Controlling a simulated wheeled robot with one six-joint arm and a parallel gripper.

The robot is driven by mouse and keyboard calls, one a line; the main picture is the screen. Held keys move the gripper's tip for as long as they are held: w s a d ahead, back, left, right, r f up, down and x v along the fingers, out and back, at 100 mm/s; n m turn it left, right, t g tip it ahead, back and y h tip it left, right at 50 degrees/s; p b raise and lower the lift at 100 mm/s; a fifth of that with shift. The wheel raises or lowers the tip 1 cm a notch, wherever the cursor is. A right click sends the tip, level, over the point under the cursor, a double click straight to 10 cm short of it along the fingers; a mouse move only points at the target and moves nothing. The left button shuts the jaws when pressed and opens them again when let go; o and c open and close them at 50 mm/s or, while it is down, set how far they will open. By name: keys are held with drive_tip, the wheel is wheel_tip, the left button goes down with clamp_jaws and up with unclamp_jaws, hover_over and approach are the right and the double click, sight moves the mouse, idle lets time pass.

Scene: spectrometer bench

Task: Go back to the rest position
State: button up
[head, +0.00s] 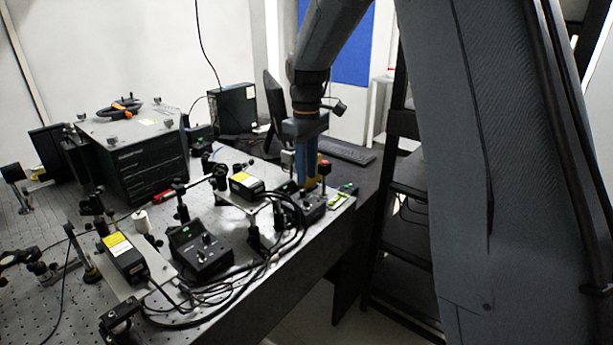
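The fingers look blue and are small in the head view. I cannot tell whether they are open or shut, or whether they touch anything. My arm comes down from the top of the picture to the gripper.
A large dark spectrometer box (145,165) stands at the back left. Another control box (201,252), yellow-labelled laser modules (122,255) and looped black cables crowd the bench. A monitor (273,105), computer (236,108) and keyboard (346,150) are behind. A dark rack (393,240) stands right.

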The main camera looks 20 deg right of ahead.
drive_tip(key=s+f+m, duration=0.3)
drive_tip(key=s, duration=0.9)
drive_tip(key=s+f+m+t, duration=0.1)
drive_tip(key=s+f+m, duration=0.3)
drive_tip(key=s, duration=0.9)
drive_tip(key=shift+f, duration=0.25)
